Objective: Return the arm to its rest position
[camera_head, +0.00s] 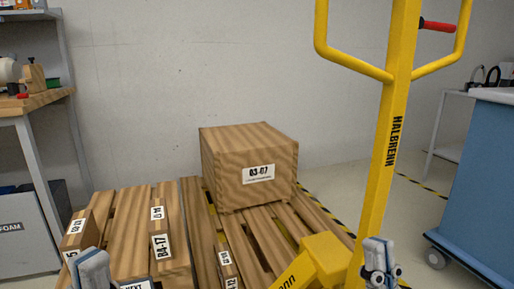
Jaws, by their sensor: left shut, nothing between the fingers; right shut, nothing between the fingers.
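My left gripper (92,260) shows at the bottom left edge of the head view, in front of the wooden pallet (128,215). It is shut and empty. My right gripper (379,250) shows at the bottom right, in front of the foot of a yellow post. It is shut and empty, with part of it cut off by the lower edge. Most of both arms lies outside the picture.
A wooden box labelled 03-07 (230,170) sits on the pallet's back, with smaller labelled boxes at left. A yellow pallet-truck handle (390,130) stands at right. A workbench (38,103) stands left, a blue wheeled cart (485,180) right. Floor shows between handle and cart.

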